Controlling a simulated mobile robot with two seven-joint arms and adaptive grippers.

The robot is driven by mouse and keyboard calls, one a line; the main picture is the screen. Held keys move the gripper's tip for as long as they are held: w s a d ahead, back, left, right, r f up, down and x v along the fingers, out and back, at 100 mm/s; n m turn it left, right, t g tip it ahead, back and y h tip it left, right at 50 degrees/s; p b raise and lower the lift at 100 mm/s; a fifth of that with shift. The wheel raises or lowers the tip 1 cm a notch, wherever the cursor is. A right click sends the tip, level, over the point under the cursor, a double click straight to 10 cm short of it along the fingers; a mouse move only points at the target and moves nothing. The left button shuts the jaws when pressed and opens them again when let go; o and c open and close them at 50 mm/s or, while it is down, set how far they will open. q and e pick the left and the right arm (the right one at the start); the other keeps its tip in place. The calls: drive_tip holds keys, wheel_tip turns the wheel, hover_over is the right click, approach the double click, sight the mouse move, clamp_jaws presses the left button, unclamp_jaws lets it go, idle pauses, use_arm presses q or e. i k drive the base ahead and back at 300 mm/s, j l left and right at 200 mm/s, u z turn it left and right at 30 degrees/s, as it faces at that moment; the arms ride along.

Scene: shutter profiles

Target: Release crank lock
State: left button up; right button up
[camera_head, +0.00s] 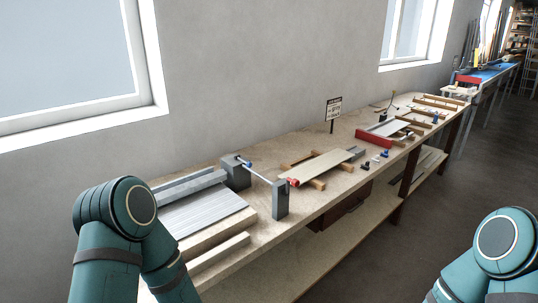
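A crank-like assembly stands on the workbench (312,215): a grey block (237,174) and a grey upright post (280,200) with a thin rod (262,174) running between them. A small blue part (247,164) sits at the block's end of the rod. A red knob (293,182) sits beside the post. I cannot tell which part is the crank lock. Grey shutter profiles (205,211) lie left of the assembly. My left arm shows at lower left and my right arm at lower right. Neither gripper is in view.
A pale board (322,165) rests on wooden strips right of the post. A small sign (333,109) stands at the bench's back edge. A red-fronted tray (382,138) and small parts lie farther along. The wall runs behind the bench; open floor (440,215) lies right.

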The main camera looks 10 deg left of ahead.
sight(249, 164)
drive_tip(key=i+l+u, duration=0.1)
drive_tip(key=l, duration=0.25)
drive_tip(key=i+l, duration=0.2)
drive_tip(key=l, duration=0.15)
drive_tip(key=i+l+u, duration=0.15)
drive_tip(key=l, duration=0.2)
drive_tip(key=i+l+u, duration=0.1)
drive_tip(key=l, duration=0.25)
drive_tip(key=i+l+u, duration=0.1)
drive_tip(key=l, duration=0.25)
drive_tip(key=i+l, duration=0.2)
drive_tip(key=l, duration=0.2)
drive_tip(key=i+l+u, duration=0.15)
drive_tip(key=l, duration=0.25)
drive_tip(key=k, duration=0.05)
